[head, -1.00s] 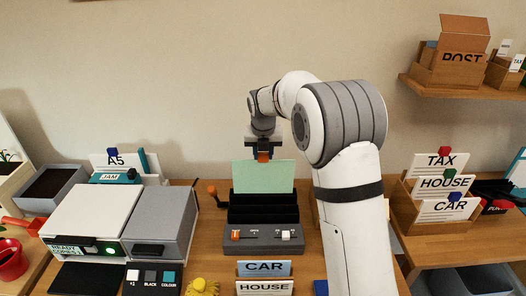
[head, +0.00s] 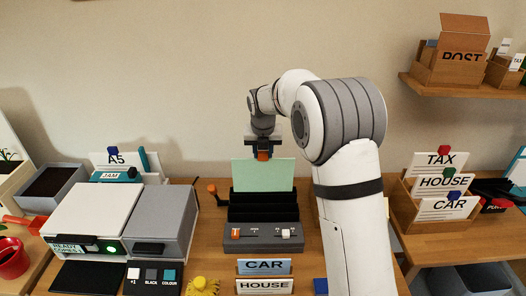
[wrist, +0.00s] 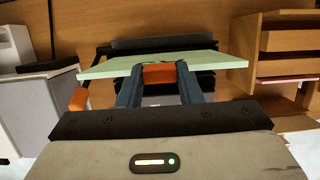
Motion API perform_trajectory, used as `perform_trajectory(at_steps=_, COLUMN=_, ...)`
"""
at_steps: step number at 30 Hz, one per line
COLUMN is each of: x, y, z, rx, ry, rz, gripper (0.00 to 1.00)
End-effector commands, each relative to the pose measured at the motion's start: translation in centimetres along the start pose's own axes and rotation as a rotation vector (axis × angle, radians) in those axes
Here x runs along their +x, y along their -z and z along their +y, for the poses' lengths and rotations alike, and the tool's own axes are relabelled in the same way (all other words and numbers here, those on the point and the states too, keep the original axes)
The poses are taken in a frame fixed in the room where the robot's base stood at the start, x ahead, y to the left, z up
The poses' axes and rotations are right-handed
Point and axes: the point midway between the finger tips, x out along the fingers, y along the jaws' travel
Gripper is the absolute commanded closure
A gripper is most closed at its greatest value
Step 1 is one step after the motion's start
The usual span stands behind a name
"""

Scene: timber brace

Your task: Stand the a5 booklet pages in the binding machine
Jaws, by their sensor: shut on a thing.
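The pale green booklet pages (head: 263,173) stand upright at the back of the black binding machine (head: 263,213). Whether their lower edge rests in the machine or hangs just above it, I cannot tell. In the wrist view the green pages (wrist: 165,65) lie across between my gripper's fingers (wrist: 159,75), with an orange piece at the grip. The machine's grey front panel (head: 263,237) has an orange switch and a white slider. A lever with an orange knob (head: 212,190) is on its left.
A printer (head: 92,222) and a grey unit (head: 161,225) stand left of the machine. CAR and HOUSE cards (head: 264,267) stand in front. A wooden card rack (head: 436,200) is right.

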Motion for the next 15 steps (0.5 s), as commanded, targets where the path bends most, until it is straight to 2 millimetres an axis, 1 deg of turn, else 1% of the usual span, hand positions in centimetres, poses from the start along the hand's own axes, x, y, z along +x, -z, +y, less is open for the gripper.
perform_trajectory(at_steps=15, x=0.23, y=0.06, z=-0.01, rx=0.000, ry=0.000, rz=0.000, gripper=1.00)
